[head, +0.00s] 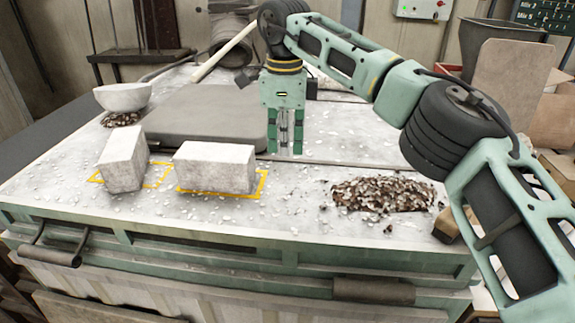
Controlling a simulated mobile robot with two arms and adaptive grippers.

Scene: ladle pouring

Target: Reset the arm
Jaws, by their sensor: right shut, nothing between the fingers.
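My right arm reaches in from the right side of the head view. Its gripper (286,148) points straight down over the worktable, with its fingers together and nothing between them. The fingertips are close to the table top, just right of a flat grey slab (207,117); I cannot tell if they touch it. My left gripper is not in view. A white bowl (122,97) sits at the back left of the table above a small dark heap. A long pale handle (224,52) slants up behind my right gripper; its lower end lies near the back of the table.
Two pale blocks, one upright (124,163) and one lying (216,167), stand at yellow-marked outlines near the front. A heap of brown and white chips (382,194) lies at the right. White crumbs litter the table (270,215). Boxes (553,122) and a dark bin (492,42) stand beyond the right side.

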